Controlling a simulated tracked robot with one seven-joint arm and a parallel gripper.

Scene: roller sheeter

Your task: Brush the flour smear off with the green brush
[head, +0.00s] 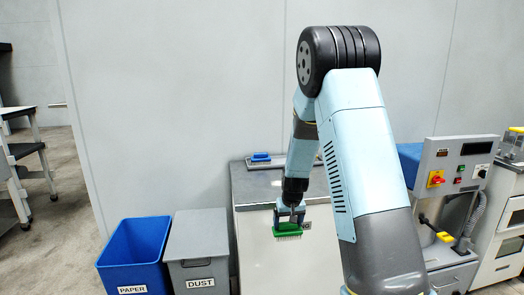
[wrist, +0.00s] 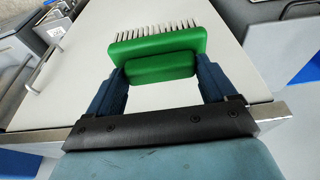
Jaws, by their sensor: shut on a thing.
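The green brush (head: 287,229) is held in my gripper (head: 291,213), in front of the pale front of a cabinet (head: 305,262) with a grey top. In the wrist view the two dark blue fingers of my gripper (wrist: 158,75) are shut on the brush's green handle from both sides. The brush (wrist: 152,40) has its row of white bristles pointing away from the gripper, over a pale panel (wrist: 80,80). In the head view the bristles point down. I cannot make out a flour smear in either view.
A blue-handled tool (head: 260,157) lies on the cabinet top (head: 255,185). A blue PAPER bin (head: 137,250) and a grey DUST bin (head: 198,245) stand to the left. A control panel (head: 452,178) with a red-and-yellow switch stands right of my arm.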

